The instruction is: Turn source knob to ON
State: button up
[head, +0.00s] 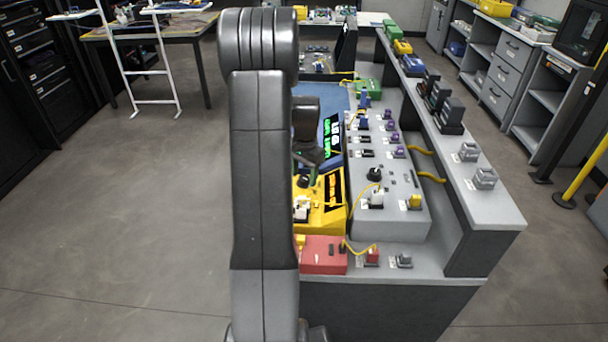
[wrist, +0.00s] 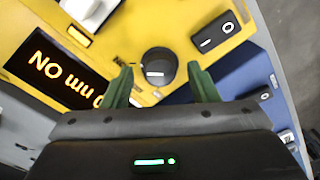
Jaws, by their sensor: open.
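The yellow source box (head: 325,217) sits on the bench just right of my arm in the head view. The wrist view shows its yellow top (wrist: 150,25), an orange-lit display (wrist: 58,68) and a round dark knob (wrist: 158,66) with a short white mark. My gripper (wrist: 160,70) is open, its two green fingers spread on the left and right of the knob. The fingertips appear level with the knob in the picture; I cannot tell their height or any contact. In the head view my gripper (head: 308,163) is over the box, and the knob is hidden.
A black rocker switch (wrist: 219,31) is to the right of the knob. A red box (head: 322,256) stands in front of the yellow box. A grey panel (head: 395,215) with another knob and several connectors stands to the right. A yellow cable (head: 362,192) runs between them.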

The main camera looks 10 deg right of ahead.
aim_at(305, 179)
notch_tip(305, 179, up, 13)
jog(key=shift+s+d+r, duration=0.15)
dwell(0.4)
notch_tip(305, 179, down, 14)
jog(key=shift+r, duration=0.1)
dwell(0.4)
dwell(0.4)
